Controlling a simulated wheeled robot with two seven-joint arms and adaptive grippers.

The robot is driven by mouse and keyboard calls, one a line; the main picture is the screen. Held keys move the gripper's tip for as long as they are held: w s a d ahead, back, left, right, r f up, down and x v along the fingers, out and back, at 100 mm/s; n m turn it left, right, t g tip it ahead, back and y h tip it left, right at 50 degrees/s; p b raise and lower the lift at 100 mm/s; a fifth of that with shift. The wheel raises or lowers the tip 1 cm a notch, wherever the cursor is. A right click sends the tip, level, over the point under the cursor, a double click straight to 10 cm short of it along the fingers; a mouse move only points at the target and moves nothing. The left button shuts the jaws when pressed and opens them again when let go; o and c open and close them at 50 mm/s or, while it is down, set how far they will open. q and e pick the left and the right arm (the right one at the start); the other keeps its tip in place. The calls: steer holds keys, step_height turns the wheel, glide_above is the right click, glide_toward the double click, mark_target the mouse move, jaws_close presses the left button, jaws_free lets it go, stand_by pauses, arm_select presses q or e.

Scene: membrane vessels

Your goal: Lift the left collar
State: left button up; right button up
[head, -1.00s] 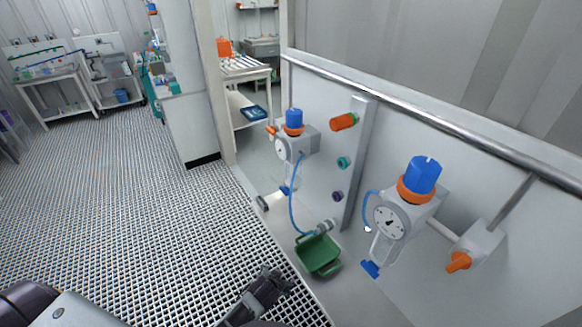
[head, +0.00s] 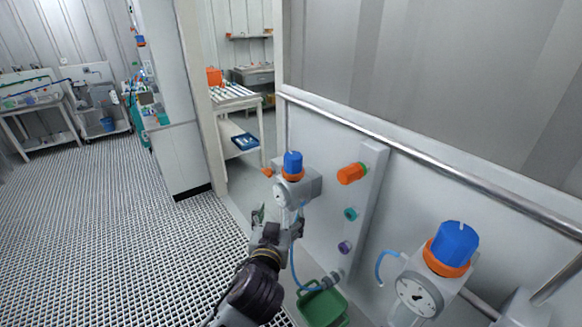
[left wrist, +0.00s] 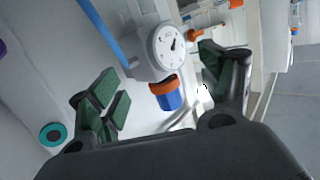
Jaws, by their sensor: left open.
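The left collar (head: 292,176) is an orange ring around the base of the blue knob (head: 292,160) on the left regulator, which has a round gauge (head: 281,196). In the left wrist view the collar (left wrist: 163,87) lies between the spread fingers, with the blue knob (left wrist: 170,101) pointing toward the palm. My left gripper (head: 277,222) is open and empty, in front of and below the collar in the head view. Its fingers, with green pads, also show in the left wrist view (left wrist: 162,78) and look apart from the collar. My right gripper is not in view.
A second regulator with its own blue knob and orange collar (head: 448,256) stands at right. An orange cap (head: 352,173), teal (head: 351,214) and purple (head: 344,247) fittings sit on the panel between. A green bin (head: 322,306) is below. A rail (head: 400,145) runs above the panel.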

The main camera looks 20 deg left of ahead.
arm_select(q)
steer(key=t, duration=0.2)
glide_toward(291, 176)
steer(key=shift+s, duration=0.3)
steer(key=shift+w, duration=0.15)
steer(key=w, duration=0.2)
steer(key=w+p, duration=0.1)
steer(key=w, duration=0.2)
steer(key=w+a, duration=0.1)
steer(key=w, duration=0.2)
steer(key=shift+w+r+p, duration=0.1)
steer(key=shift+p, duration=0.2)
steer(key=w, duration=0.3)
steer(key=shift+w+a+p, duration=0.1)
steer(key=shift+a+p, duration=0.15)
steer(key=shift+p, duration=0.15)
steer(key=shift+w+a, duration=0.1)
steer(key=shift+w, duration=0.9)
